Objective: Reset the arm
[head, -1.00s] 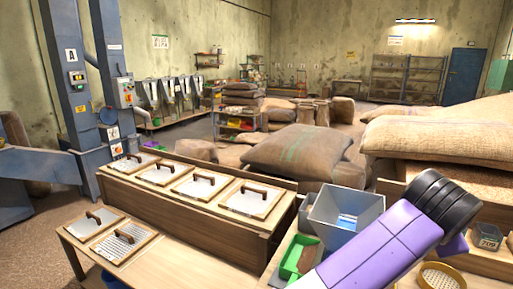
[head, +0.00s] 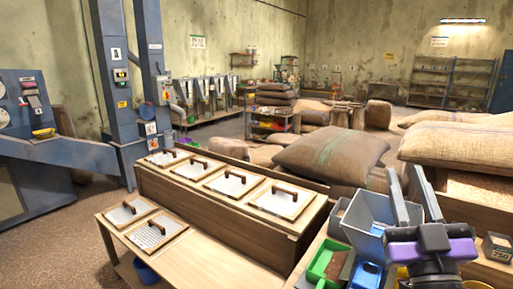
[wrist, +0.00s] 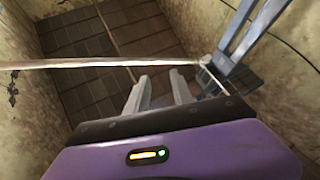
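My gripper (head: 404,171) is at the lower right of the head view, purple and black with two grey fingers pointing up. The fingers stand apart with nothing between them. In the wrist view my gripper (wrist: 160,77) also shows a gap between its fingers and points up at the ceiling and upper walls. In the head view it is in front of a grey-blue bin (head: 366,226), partly covering it. I cannot tell how far apart they are.
A wooden bench with several handled lids (head: 284,200) runs across the middle. A green tray (head: 322,262) lies beside the bin. Stuffed sacks (head: 330,155) are piled behind. Blue elevator columns (head: 112,75) stand at the left. Open floor (head: 60,225) shows at left.

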